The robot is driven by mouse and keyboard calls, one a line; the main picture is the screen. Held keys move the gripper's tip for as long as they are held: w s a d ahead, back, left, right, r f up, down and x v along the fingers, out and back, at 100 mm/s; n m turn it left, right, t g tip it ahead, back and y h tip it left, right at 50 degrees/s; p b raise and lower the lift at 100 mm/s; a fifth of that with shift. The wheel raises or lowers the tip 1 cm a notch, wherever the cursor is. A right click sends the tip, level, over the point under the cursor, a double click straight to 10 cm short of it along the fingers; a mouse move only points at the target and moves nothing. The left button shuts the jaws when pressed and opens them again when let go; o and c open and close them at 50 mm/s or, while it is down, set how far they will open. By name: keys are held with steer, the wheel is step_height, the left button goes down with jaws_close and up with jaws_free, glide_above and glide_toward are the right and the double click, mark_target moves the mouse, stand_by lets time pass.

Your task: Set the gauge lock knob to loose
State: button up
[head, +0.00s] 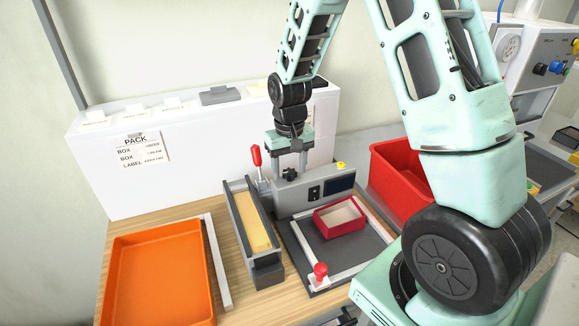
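A black lobed knob (289,174) is on the front of the grey housing, and a red knob (320,271) is at the front end of a pale bar on the dark plate. No label shows which one is the gauge lock knob, and neither setting can be read. My gripper (290,174) points down at the grey housing, its two fingers apart, one on each side of the black knob in the picture. Whether they touch the knob or are behind it cannot be told.
A red lever (256,156) stands left of the gripper, above a narrow grey trough (268,270) holding yellow material. A small red box (325,228) lies on the dark plate (338,259). An orange tray (130,250) is left; a red bin (385,165) is right.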

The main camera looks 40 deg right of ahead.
mark_target(289, 171)
step_height(289, 171, up, 17)
steer(key=b, duration=0.2)
steer(key=shift+r, duration=0.2)
stand_by(0.7)
steer(key=s+a+f+n, duration=0.2)
steer(key=s+a+n, duration=0.15)
steer(key=a, duration=0.45)
steer(key=s+a+f+n, duration=0.2)
steer(key=s+a, duration=0.3)
steer(key=a, duration=0.3)
steer(key=s+a+f+n, duration=0.2)
steer(key=s+a, duration=0.2)
steer(key=s, duration=0.4)
steer(key=s+a+f+n, duration=0.2)
steer(key=s+a+n, duration=0.1)
steer(key=s, duration=0.5)
steer(key=shift+a+f+y, duration=0.3)
steer(key=shift+a+f, duration=0.1)
steer(key=shift+a, duration=0.35)
steer(key=shift+w, duration=0.1)
